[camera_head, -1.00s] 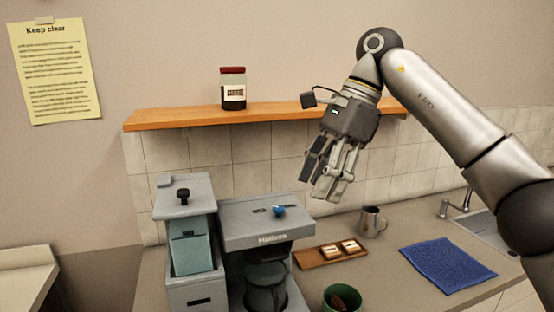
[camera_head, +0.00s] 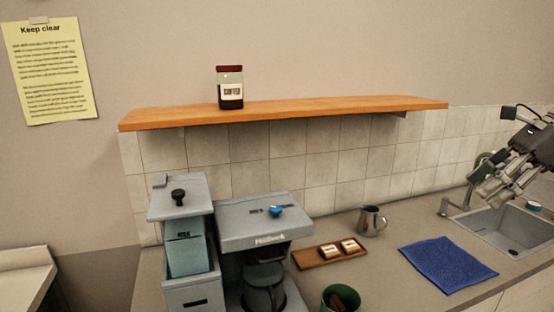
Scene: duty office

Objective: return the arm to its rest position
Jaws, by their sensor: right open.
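My right gripper (camera_head: 492,190) is at the right edge of the head view, above the sink (camera_head: 515,228). Its fingers point down and to the left, and it is open with nothing seen between them. Most of the right arm is out of the picture. My left gripper is not in view.
A jar with a dark red lid (camera_head: 230,87) stands on the wooden shelf (camera_head: 320,107). Below are a grey coffee machine (camera_head: 254,224), a small wooden tray (camera_head: 312,262), a metal pitcher (camera_head: 372,220), a green cup (camera_head: 341,298), a blue cloth (camera_head: 447,264) and a tap (camera_head: 447,205).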

